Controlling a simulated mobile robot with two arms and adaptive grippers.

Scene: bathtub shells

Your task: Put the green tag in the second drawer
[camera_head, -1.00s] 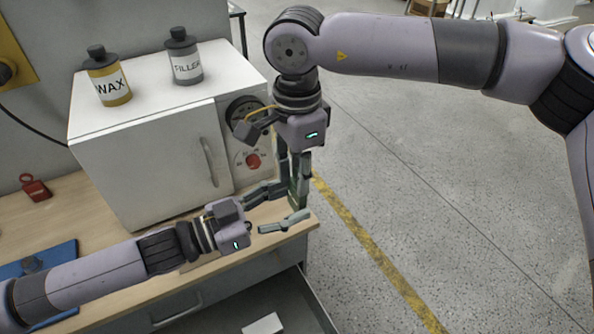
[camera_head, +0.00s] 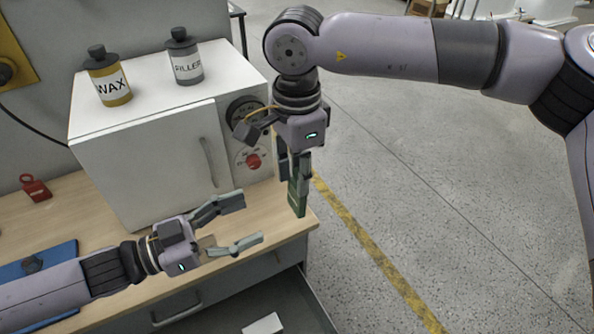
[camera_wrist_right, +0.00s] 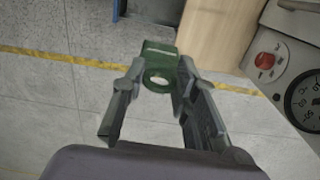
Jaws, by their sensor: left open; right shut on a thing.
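The green tag (camera_head: 298,198) hangs below my right gripper (camera_head: 296,172), which is shut on its upper part. In the right wrist view the green tag (camera_wrist_right: 160,50) sits between the ends of the fingers, its round hole facing the camera. My left gripper (camera_head: 252,219) is open and empty, left of the tag and apart from it, above the worktop's front part. An open drawer (camera_head: 314,306) shows below the worktop at the bottom edge, partly cut off, with a white block (camera_head: 263,324) inside. I cannot tell the drawer's number.
A white oven-like box (camera_head: 150,150) stands on the wooden worktop (camera_head: 85,210), with a wax bottle (camera_head: 108,80) and a filler bottle (camera_head: 184,60) on top. A red tag (camera_head: 36,188) and a blue board (camera_head: 60,254) lie at left. Floor to the right is clear.

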